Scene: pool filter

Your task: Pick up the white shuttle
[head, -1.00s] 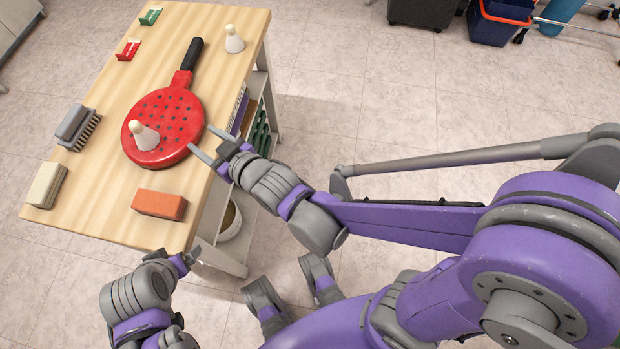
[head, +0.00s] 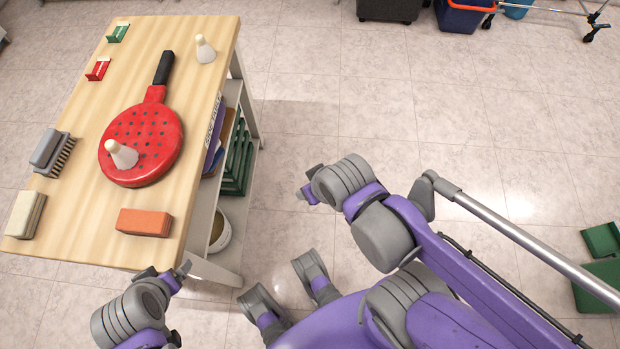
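Two white shuttle-like cones are on the wooden table. One white shuttle (head: 123,155) rests tilted on the face of the red paddle (head: 150,138), which has dark holes and a black handle. The other white shuttle (head: 205,49) stands on bare wood near the table's far right corner. My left gripper (head: 170,273) is at the table's near edge, its fingertips apart and empty. My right gripper (head: 306,183) is over the floor to the right of the table, open and empty, well away from both shuttles.
On the table (head: 85,245) are an orange block (head: 145,222), a cream block (head: 26,214), a grey brush (head: 53,152), a red holder (head: 98,68) and a green holder (head: 118,33). Shelves below hold green items (head: 237,158).

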